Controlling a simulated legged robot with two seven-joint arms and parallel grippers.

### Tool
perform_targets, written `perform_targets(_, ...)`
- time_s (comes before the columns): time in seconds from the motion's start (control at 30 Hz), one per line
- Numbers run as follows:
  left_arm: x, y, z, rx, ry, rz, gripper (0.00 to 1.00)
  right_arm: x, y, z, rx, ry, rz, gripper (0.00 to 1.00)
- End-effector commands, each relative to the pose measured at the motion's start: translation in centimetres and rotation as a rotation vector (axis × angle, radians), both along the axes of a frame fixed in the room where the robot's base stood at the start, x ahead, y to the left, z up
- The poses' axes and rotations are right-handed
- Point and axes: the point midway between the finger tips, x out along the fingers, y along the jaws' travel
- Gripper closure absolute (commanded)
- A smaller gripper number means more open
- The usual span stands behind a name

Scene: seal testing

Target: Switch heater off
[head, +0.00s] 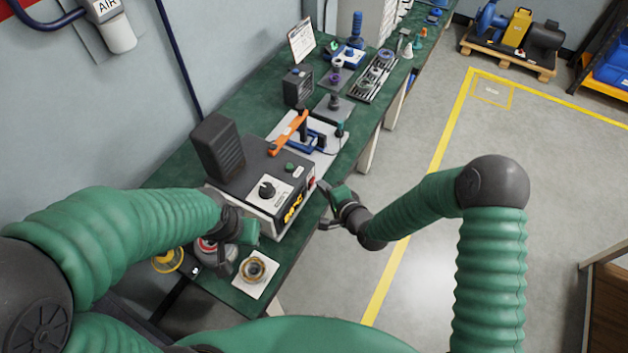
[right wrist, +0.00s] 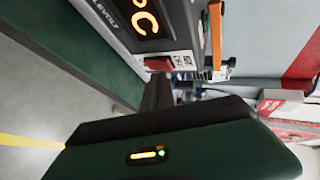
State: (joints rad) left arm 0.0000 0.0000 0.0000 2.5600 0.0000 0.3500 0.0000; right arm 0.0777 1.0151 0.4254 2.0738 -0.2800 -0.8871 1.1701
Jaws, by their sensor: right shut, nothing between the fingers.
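The heater (head: 240,170) is a grey box with a black upright block, a round knob (head: 267,190) and a lit orange display (head: 293,208) on its front. The display also shows in the right wrist view (right wrist: 146,17). A red rocker switch (right wrist: 159,63) sits beside the display. My right gripper (head: 322,188) is shut and empty at the heater's front right corner. In the right wrist view its dark fingers (right wrist: 158,92) are close to the switch; contact cannot be told. My left gripper (head: 240,248) is in front of the heater's left side, its jaw state unclear.
A white pad with a brass-coloured ring (head: 254,270) lies at the near end of the green bench (head: 225,296). An orange-handled clamp (head: 289,132) stands behind the heater. Several fixtures continue along the bench. Open floor (head: 430,270) lies to the right.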

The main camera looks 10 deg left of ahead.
Motion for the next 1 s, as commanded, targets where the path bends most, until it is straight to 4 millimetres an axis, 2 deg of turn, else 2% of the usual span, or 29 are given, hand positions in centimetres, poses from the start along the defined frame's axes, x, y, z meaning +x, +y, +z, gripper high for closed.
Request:
perform_targets(0.67,0.0,0.0,-0.1,0.0,0.0,0.0,0.74,0.2,0.5,0.0,0.0,0.0,0.0,1.0)
perform_targets(1.0,0.0,0.0,0.1,0.0,0.0,0.0,0.74,-0.4,-0.8,-0.1,-0.001,0.001,0.0,1.0)
